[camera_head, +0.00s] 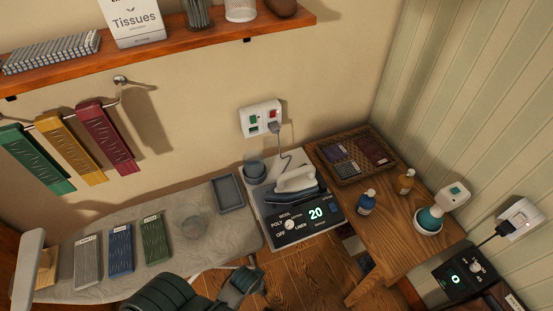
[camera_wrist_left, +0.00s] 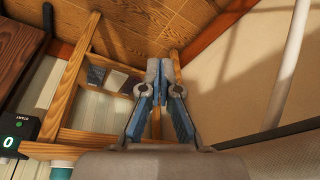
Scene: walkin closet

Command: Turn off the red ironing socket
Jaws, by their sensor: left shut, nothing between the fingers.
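A white double wall socket (camera_head: 261,118) is on the beige back wall. It has a green switch (camera_head: 253,119) on its left and a red switch (camera_head: 273,113) on its right. A dark plug (camera_head: 274,127) sits below the red switch, with its cable running down towards the iron. My left gripper (camera_head: 252,275) is low in the head view, below and well apart from the socket. In the left wrist view its blue-padded fingers (camera_wrist_left: 160,75) are shut with nothing between them. The socket is not in the wrist view. My right gripper is not in view.
An iron (camera_head: 297,184) stands on a station reading 20. A grey tray (camera_head: 228,194) and fabric swatches lie on the ironing board (camera_head: 75,240). A wooden table (camera_head: 400,222) holds bottles at right. A shelf (camera_head: 170,37) runs above. Another socket (camera_head: 520,218) is on the right wall.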

